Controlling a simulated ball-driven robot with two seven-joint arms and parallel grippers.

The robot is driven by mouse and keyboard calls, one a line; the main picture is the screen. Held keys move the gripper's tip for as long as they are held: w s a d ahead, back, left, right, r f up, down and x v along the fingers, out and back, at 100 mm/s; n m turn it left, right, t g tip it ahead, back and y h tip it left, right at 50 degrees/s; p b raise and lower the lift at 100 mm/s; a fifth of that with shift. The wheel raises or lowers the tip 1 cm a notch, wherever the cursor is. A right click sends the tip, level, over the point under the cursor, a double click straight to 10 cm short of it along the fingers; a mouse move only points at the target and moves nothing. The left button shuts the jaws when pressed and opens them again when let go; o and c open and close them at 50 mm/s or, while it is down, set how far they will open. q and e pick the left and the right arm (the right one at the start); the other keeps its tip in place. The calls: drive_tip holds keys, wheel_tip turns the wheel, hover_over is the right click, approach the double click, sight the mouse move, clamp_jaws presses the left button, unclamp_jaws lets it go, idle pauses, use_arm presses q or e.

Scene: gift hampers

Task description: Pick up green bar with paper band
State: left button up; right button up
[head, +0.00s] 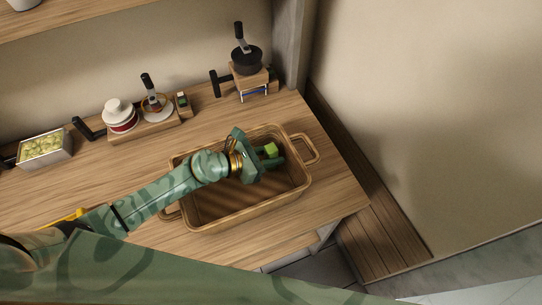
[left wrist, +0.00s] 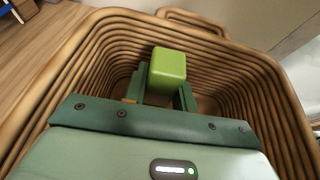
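The green bar (head: 271,150) shows bright green at my left gripper (head: 274,161), over the inside of the brown wicker basket (head: 308,183). In the left wrist view the bar (left wrist: 167,66) is a rounded block between the two dark green fingers of my left gripper (left wrist: 163,92). The fingers appear closed on it, with its end sticking out toward the camera. A paper band on the bar cannot be made out. The gripper hides part of the basket floor. My right gripper is not in view.
The basket has a raised rim and end handles on the wooden table. Behind it stand a wooden block with a dark pot (head: 246,61), a white and red jar (head: 120,117) and a small dark item (head: 182,103). A metal tin (head: 44,149) stands at left.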

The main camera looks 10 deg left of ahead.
use_arm(q)
drive_tip(key=shift+c, duration=1.2)
